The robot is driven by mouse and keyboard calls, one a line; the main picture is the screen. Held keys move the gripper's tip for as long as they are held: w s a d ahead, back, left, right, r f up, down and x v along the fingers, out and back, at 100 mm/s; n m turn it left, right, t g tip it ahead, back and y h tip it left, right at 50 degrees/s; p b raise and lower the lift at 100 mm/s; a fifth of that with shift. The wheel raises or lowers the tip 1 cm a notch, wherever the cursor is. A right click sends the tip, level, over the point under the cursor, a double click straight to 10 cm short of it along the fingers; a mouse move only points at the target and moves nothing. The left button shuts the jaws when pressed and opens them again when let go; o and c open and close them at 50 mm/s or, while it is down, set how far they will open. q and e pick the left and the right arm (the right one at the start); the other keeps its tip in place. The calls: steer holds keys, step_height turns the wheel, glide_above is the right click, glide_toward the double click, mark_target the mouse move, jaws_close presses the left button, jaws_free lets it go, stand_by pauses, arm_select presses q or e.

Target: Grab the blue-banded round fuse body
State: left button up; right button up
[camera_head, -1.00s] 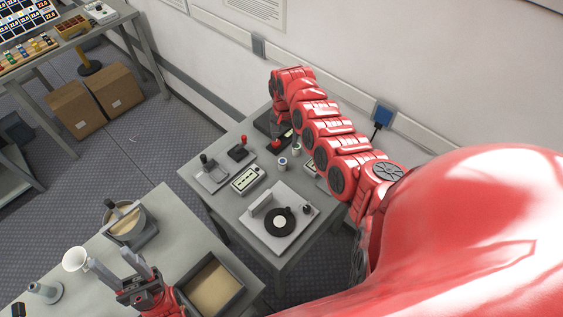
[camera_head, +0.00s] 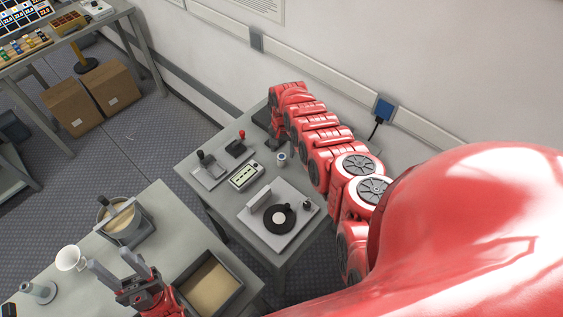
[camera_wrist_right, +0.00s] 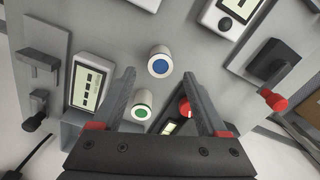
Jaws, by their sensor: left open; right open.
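A round white fuse body with a blue end (camera_wrist_right: 160,63) stands out in the right wrist view, just beyond my right fingertips and roughly between them. A similar one with a green end (camera_wrist_right: 142,106) is closer, beside the left-hand finger. My right gripper (camera_wrist_right: 159,77) is open with nothing held. In the head view one small round body with a bluish mark (camera_head: 282,158) stands on the far table beside my right arm; my right fingers are hidden there. My left gripper (camera_head: 111,263) is open and empty over the near table.
The far table holds a turntable-like device (camera_head: 280,217), a meter box (camera_head: 246,176), a black-lever fixture (camera_head: 208,168) and a red-knobbed switch (camera_head: 239,146). A red knob (camera_wrist_right: 184,107) lies close to the right-hand finger. A sand-filled tray (camera_head: 211,287) and white mug (camera_head: 71,258) are on the near table.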

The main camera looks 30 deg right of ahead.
mark_target(282, 156)
steer(key=f+b, duration=0.2)
steer(key=f, duration=0.1)
steer(key=f+b, duration=0.1)
steer(key=shift+s+a+f, duration=0.2)
steer(key=shift+a, duration=0.05)
steer(key=shift+f+b, duration=0.2)
steer(key=shift+b, duration=0.15)
steer(key=shift+w+r, duration=0.1)
steer(key=shift+r, duration=0.1)
steer(key=c, duration=0.4)
jaws_close()
